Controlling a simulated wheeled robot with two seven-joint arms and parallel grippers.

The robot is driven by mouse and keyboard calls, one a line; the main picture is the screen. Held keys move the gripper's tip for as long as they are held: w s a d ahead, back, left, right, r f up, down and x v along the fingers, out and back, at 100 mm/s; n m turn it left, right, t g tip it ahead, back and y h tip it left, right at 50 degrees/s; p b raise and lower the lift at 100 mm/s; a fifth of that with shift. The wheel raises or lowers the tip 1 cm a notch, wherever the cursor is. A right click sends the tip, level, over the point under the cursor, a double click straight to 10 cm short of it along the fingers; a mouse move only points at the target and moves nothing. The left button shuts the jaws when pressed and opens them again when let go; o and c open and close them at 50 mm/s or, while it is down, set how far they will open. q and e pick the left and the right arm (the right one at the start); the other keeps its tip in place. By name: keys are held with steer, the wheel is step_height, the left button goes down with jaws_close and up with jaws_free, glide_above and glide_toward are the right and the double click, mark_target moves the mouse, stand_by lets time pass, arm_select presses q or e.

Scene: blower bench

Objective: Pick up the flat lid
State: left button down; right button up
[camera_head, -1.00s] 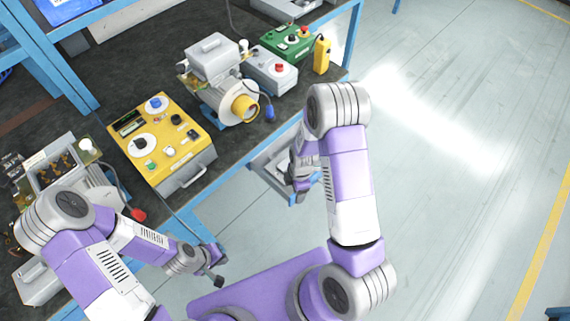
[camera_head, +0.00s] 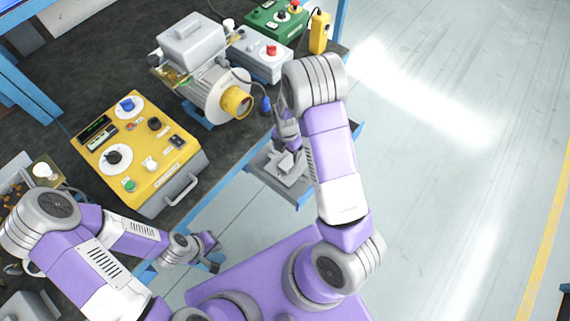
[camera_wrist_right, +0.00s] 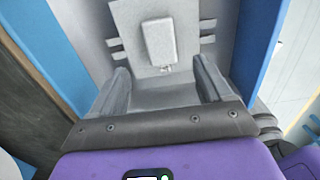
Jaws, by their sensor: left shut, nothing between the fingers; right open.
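The flat lid is a light grey plate with a raised block handle; in the right wrist view the plate (camera_wrist_right: 182,18) lies just beyond my fingertips, its handle (camera_wrist_right: 158,42) between the lines of the two fingers. In the head view the lid (camera_head: 290,172) rests on a small grey tray at the bench's front edge. My right gripper (camera_wrist_right: 163,82) is open and empty, pointing at the lid; in the head view it (camera_head: 286,146) is above the tray, partly hidden by my arm. My left gripper (camera_head: 213,251) is shut and empty, in front of the bench.
The tray (camera_head: 262,185) has blue edges. A yellow control panel (camera_head: 117,170) with a handle, a grey blower unit (camera_head: 210,88) with a yellow outlet, a grey button box (camera_head: 255,62) and a green box (camera_head: 270,28) stand on the dark bench. The floor at right is clear.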

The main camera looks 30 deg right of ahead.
mark_target(288, 162)
steer(key=f+b, duration=0.1)
steer(key=f, duration=0.4)
steer(key=f+b, duration=0.1)
steer(key=f, duration=0.2)
steer(key=shift+d+b, duration=0.25)
steer(key=shift+b, duration=0.1)
steer(key=shift+r, duration=0.1)
steer(key=c, duration=1.2)
